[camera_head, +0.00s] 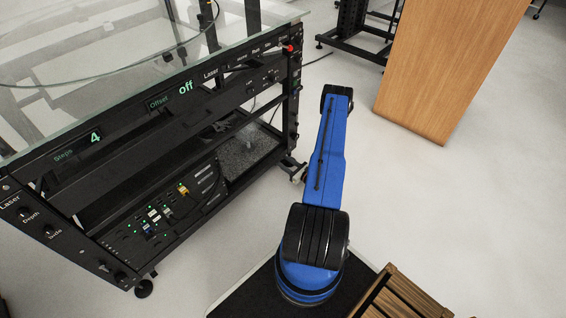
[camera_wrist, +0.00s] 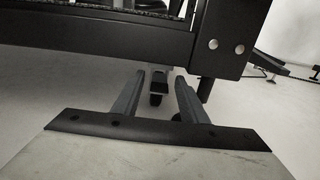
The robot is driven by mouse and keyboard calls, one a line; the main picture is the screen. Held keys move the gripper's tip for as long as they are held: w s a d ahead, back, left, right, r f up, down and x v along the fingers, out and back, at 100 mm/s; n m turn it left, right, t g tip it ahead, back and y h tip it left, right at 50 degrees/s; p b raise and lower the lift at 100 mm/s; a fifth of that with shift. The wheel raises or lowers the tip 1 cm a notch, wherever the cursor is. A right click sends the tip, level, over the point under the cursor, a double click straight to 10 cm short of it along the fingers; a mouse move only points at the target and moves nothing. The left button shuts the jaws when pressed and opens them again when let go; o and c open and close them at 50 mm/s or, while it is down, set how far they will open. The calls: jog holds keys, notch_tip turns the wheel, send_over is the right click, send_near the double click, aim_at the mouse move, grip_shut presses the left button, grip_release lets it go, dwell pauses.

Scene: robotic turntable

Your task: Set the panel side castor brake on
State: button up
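The turntable rack is a black metal frame with a glass top and a control panel (camera_head: 150,105) along its side. One castor (camera_head: 144,288) shows under its near left corner; another small wheel or fitting (camera_head: 298,172) shows low at the right corner, beside my blue arm. In the wrist view, my gripper (camera_wrist: 159,82) is open, low beneath the black frame rail (camera_wrist: 100,45). A dark castor-like part with a small tab (camera_wrist: 158,88) shows between and beyond the fingers. I see no contact. A dark rounded part is partly hidden behind the right finger. The brake's state cannot be told.
A wooden cabinet (camera_head: 445,65) stands at the upper right, with a black stand (camera_head: 355,35) behind it. A wooden slatted crate (camera_head: 400,295) is beside my base. Light floor (camera_head: 430,210) lies clear to the right. A bolted corner post (camera_wrist: 222,45) is close right of my gripper.

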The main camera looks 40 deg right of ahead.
jog(key=shift+w, duration=0.25)
grip_shut()
jog(key=shift+f+t, duration=0.3)
jog(key=shift+t, duration=0.3)
grip_release()
jog(key=shift+s, duration=0.1)
jog(key=s, duration=0.4)
jog(key=s+f, duration=0.1)
jog(key=s, duration=0.2)
jog(key=s+d, duration=0.1)
jog(key=s, duration=0.3)
jog(key=shift+s+f, duration=0.2)
jog(key=shift+s, duration=0.15)
